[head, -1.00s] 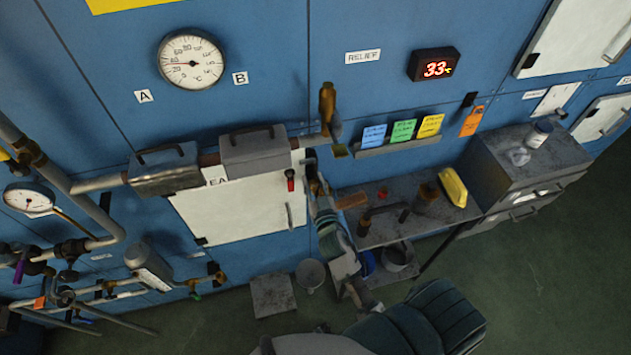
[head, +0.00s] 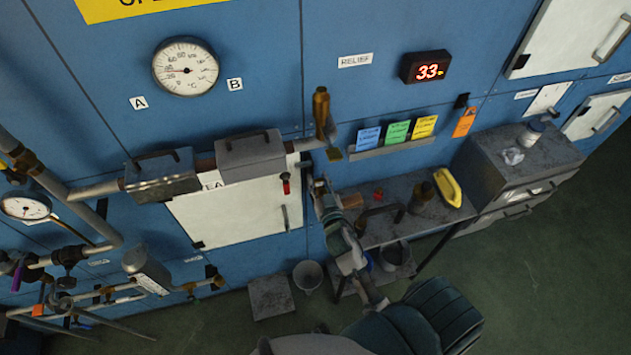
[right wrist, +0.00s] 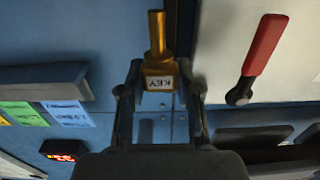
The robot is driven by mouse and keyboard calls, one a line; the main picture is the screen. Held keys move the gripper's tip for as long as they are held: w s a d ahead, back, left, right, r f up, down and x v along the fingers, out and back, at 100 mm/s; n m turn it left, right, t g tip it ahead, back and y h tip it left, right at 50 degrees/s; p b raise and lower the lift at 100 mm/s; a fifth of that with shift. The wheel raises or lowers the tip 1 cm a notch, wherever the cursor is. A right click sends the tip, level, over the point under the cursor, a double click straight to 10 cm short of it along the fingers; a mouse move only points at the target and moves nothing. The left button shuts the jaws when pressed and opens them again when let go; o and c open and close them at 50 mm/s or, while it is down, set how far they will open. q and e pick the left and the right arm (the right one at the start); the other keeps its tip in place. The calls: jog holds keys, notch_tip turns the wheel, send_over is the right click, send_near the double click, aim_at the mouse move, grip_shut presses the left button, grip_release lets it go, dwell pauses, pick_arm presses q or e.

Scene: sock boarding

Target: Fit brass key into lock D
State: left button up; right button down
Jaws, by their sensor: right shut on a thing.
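The brass key (right wrist: 157,60) shows in the right wrist view as a round brass shaft on a square block labelled KEY, with the lettering upside down. My right gripper (right wrist: 160,78) is shut on that block, one finger on each side. In the head view my right gripper (head: 319,184) is beside the right edge of the white door, left of the bench; I cannot make out the key there. I cannot pick out a lock marked D in either view. My left gripper is not in view.
A red handle (head: 286,184) on the white door (head: 235,215) is close to the right gripper; it also shows in the wrist view (right wrist: 264,50). A brass valve (head: 321,110) hangs above. A cluttered bench (head: 400,232) and grey cabinet (head: 520,165) stand right.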

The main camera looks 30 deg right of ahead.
jog(key=shift+d, duration=0.5)
jog(key=shift+d+f, duration=0.15)
jog(key=shift+d, duration=1)
jog(key=shift+a, duration=0.45)
jog(key=shift+d, duration=0.45)
jog(key=shift+f+p, duration=0.1)
jog(key=shift+p, duration=0.2)
jog(key=shift+a, duration=0.8)
jog(key=shift+d+f+b, duration=0.35)
jog(key=shift+d, duration=0.15)
jog(key=shift+d+f, duration=0.15)
jog(key=shift+f, duration=0.15)
jog(key=shift+a+r, duration=0.3)
jog(key=shift+a, duration=0.05)
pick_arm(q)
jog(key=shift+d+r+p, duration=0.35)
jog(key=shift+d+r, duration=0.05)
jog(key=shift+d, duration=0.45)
pick_arm(e)
jog(key=shift+a+r, duration=0.1)
jog(key=shift+r, duration=0.1)
